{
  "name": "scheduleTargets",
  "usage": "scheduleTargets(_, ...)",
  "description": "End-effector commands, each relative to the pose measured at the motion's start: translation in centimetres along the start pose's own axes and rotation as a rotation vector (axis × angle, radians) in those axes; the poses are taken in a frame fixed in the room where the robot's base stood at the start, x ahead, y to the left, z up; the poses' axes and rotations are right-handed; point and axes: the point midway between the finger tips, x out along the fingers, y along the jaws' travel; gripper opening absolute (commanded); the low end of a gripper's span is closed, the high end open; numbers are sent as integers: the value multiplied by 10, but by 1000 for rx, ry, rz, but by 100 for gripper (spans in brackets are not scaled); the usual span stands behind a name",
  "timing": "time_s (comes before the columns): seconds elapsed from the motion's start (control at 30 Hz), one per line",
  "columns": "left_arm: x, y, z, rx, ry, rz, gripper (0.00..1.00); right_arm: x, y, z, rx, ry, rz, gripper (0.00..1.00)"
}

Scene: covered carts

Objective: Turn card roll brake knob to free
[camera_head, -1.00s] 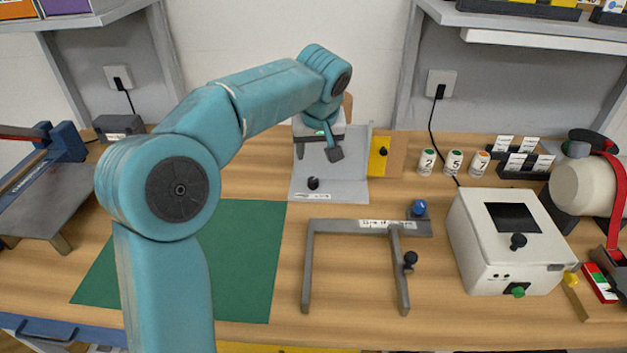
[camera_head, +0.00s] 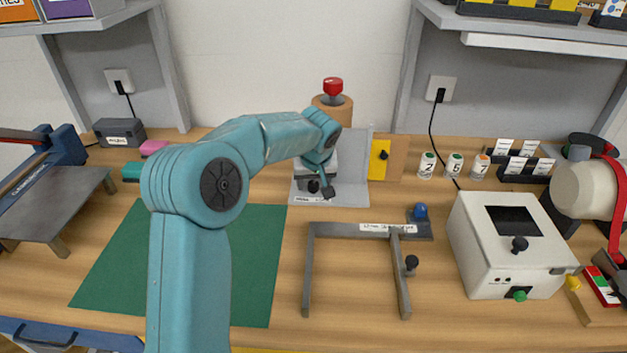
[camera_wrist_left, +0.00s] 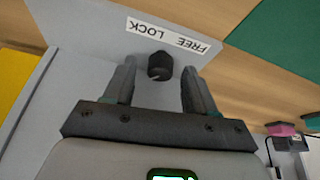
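The small black brake knob (camera_head: 313,186) stands on a grey plate (camera_head: 352,190) at the back middle of the bench. In the left wrist view the knob (camera_wrist_left: 160,66) is beside a white FREE / LOCK label (camera_wrist_left: 167,35), which reads upside down there. My left gripper (camera_wrist_left: 159,68) is open, with one finger on each side of the knob and a visible gap on both sides. I cannot tell which word the knob points to. In the head view my left gripper (camera_head: 326,188) is low over the plate, its fingers partly hidden. My right gripper is not in view.
A brown roll (camera_head: 333,112) with a red top stands behind the plate. A yellow panel (camera_head: 380,160) is to its right. A grey frame (camera_head: 340,229) and a white box (camera_head: 510,245) stand in front and right. A flat green mat (camera_head: 190,260) lies left.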

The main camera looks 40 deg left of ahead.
Motion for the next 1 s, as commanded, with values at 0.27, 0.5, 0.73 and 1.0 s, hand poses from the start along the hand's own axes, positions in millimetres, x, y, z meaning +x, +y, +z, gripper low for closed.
scheduleTargets(0.27, 0, 0, 0, -2, 0, -1, 0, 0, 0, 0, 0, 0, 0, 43)
scheduleTargets(0.5, 3, 3, 1, -192, 1, -79, 0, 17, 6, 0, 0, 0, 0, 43)
scheduleTargets(0.73, 0, 3, -1, -374, 1, -155, 0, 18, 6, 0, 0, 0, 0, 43)
scheduleTargets(1.0, -1, 2, -1, -387, 1, -160, 0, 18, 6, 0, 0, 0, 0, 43)
